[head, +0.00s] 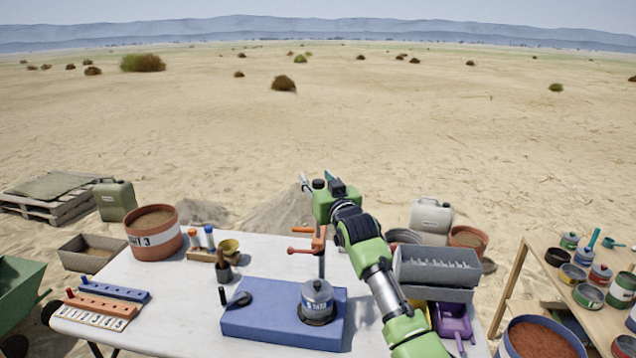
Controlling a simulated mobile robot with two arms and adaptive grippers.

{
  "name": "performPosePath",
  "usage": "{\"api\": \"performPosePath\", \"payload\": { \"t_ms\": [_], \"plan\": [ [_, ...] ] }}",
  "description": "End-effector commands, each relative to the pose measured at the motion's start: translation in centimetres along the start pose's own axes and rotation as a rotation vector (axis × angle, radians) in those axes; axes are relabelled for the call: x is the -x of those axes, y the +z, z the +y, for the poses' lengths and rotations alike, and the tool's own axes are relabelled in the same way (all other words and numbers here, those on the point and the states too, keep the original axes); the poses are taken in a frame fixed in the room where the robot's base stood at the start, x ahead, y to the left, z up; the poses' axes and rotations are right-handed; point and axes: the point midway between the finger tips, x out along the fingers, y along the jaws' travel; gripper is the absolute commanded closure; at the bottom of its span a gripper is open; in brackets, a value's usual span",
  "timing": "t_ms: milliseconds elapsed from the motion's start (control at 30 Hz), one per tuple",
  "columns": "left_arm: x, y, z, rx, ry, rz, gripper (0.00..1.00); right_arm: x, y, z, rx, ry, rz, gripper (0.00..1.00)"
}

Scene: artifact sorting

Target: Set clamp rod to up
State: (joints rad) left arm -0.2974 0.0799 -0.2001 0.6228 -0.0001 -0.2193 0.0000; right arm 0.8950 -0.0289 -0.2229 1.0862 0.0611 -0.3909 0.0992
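An upright rod with an orange clamp (317,243) and an orange side handle (299,251) rises behind the canister. My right gripper (316,179), on the green arm, is at the top of this rod, above the clamp. A small black knob shows between its fingers. I cannot tell whether the fingers touch the knob or rod, as the gripper body hides part of it. My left gripper is not in view.
On the white table (185,300) are a terracotta pot (154,232), a wooden rack with small bottles (207,254), and blue and orange peg strips at the left. Grey trays (437,266) stand right of my arm. A wooden table with cans is at the far right.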

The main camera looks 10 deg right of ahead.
Motion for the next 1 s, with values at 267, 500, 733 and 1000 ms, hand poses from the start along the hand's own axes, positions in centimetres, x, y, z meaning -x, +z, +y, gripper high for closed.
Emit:
{"api": "performPosePath", "payload": {
  "t_ms": [267, 500, 733, 1000],
  "plan": [
    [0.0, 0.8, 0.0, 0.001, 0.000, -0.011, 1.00, 0.2, 0.3, 0.0, 0.000, 0.000, -0.004, 0.60],
    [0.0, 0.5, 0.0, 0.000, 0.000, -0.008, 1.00, 2.4, 0.4, 0.0, -0.001, 0.000, -0.004, 0.60],
    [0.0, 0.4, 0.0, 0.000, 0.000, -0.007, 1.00, 5.9, 0.3, 0.0, 0.000, 0.000, -0.003, 0.60],
    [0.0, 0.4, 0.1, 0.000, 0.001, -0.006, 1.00, 10.0, 0.3, 0.0, 0.001, 0.000, -0.003, 0.60]
  ]
}}
